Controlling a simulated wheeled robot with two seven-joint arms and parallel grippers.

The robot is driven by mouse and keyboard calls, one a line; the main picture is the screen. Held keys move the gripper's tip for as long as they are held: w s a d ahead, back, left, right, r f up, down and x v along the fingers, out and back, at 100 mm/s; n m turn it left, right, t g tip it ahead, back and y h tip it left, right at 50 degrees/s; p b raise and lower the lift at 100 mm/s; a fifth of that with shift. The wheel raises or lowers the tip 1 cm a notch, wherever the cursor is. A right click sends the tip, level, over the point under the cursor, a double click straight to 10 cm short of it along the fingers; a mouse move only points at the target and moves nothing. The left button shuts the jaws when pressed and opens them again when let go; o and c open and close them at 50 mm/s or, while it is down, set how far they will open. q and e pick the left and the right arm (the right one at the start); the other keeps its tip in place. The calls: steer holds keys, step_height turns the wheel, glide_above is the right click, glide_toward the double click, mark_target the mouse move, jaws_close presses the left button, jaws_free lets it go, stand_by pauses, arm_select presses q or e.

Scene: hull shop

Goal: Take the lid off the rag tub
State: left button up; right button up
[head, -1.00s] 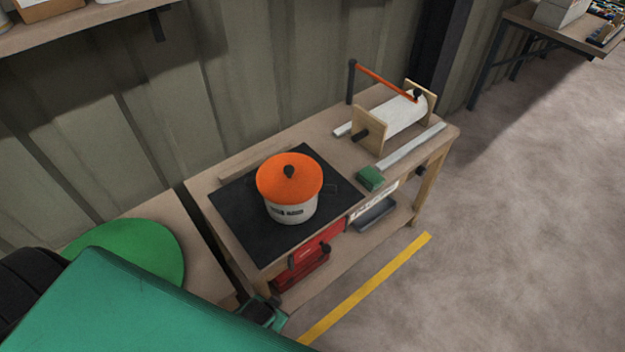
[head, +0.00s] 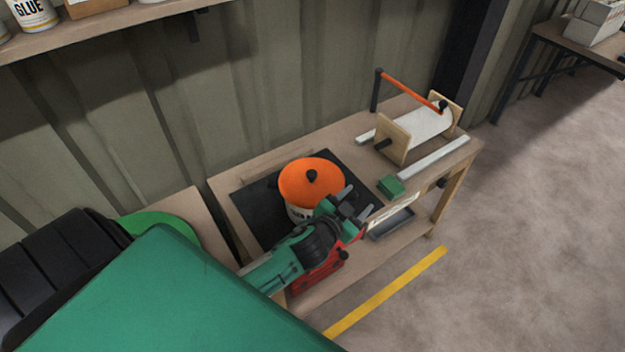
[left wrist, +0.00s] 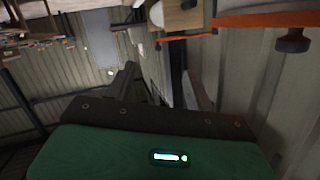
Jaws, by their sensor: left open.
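The rag tub (head: 297,211) is a pale pot standing on the black mat (head: 257,207) on the wooden bench. Its orange lid (head: 299,178) with a black knob (head: 312,175) sits on top. The lid's edge (left wrist: 262,19) and knob (left wrist: 292,42) also show at the upper right of the left wrist view. My left gripper (head: 359,203) is open and empty, in front and to the right of the tub. Its fingers appear apart from the lid and knob. My left arm hides the tub's lower front. My right gripper is not in view.
A roll holder with an orange crank (head: 410,90) stands at the bench's far right. A green block (head: 390,187) and a pale strip (head: 433,160) lie before it. A red box (head: 318,274) is below the top. A shelf (head: 100,33) hangs on the wall.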

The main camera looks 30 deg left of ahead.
arm_select(q)
steer(key=w+d+r+m+t+h, duration=0.1)
steer(key=w+d+r+m+h, duration=0.1)
steer(key=d+r+m+h, duration=0.3)
steer(key=w+d+r+m+t+h, duration=0.1)
steer(key=w+d+r+m+h, duration=0.2)
steer(key=r, duration=0.5)
steer(key=s+d+r+m+g+h, duration=0.3)
steer(key=d+m+g+h, duration=0.15)
steer(key=m+h, duration=0.2)
steer(key=m+g+y, duration=0.4)
steer(key=g+y, duration=0.9)
steer(key=y, duration=0.4)
glide_toward(312, 172)
steer(key=f, duration=0.1)
steer(key=f+p, duration=0.2)
steer(key=shift+s+a+n, duration=0.15)
steer(key=shift+s+n, duration=0.1)
steer(key=f+p, duration=0.1)
steer(key=f, duration=0.1)
steer(key=f+p, duration=0.1)
steer(key=f, duration=0.1)
steer(key=shift+w+a+f, duration=0.2)
steer(key=shift+w+f, duration=0.05)
steer(key=shift+f, duration=0.55)
